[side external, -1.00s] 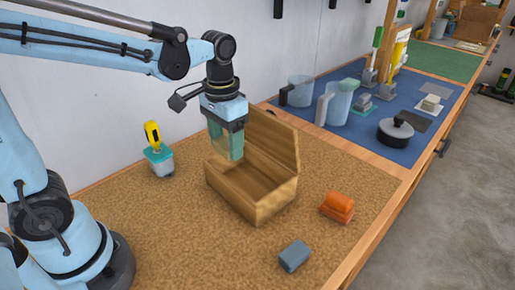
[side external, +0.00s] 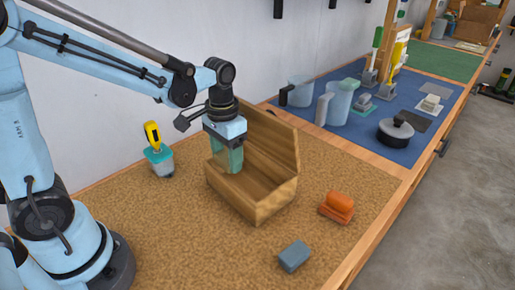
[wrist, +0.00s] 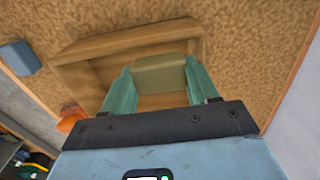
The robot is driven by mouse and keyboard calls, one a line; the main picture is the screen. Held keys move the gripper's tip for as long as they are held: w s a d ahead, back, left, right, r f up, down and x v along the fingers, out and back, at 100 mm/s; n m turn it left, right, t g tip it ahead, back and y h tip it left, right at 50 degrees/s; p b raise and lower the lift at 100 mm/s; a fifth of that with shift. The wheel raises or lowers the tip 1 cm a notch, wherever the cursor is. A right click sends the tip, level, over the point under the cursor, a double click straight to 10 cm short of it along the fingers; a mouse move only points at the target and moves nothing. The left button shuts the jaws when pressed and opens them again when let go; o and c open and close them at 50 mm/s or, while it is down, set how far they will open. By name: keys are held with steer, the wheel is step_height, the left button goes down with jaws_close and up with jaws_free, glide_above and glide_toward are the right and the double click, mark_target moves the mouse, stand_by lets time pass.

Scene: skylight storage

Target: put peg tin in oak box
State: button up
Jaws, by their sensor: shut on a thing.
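The oak box (side external: 268,206) stands on the cork-coloured worktop with its lid raised at the back. Its rim also shows in the wrist view (wrist: 120,42). My gripper (side external: 228,164) points down at the left end of the box, with its teal fingers at about rim height. In the wrist view the fingers (wrist: 160,80) are shut on the peg tin (wrist: 160,74), an olive-tan block held over the box opening. In the side view the fingers hide the tin. I cannot tell whether the tin touches the box floor.
An orange object (side external: 337,206) and a grey-blue block (side external: 294,256) lie right and front of the box. A teal-topped container with a yellow-handled tool (side external: 158,158) stands left. Jugs (side external: 335,103) and a dark lidded pot (side external: 395,132) stand on the blue mat behind.

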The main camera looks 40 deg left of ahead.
steer(key=shift+f, duration=0.55)
steer(key=o, duration=1.1)
steer(key=shift+r, duration=0.15)
step_height(320, 180, up, 13)
steer(key=t, duration=0.6)
glide_toward(226, 156)
steer(key=shift+d+f+t, duration=0.15)
steer(key=shift+f+t, duration=0.45)
steer(key=shift+f, duration=0.35)
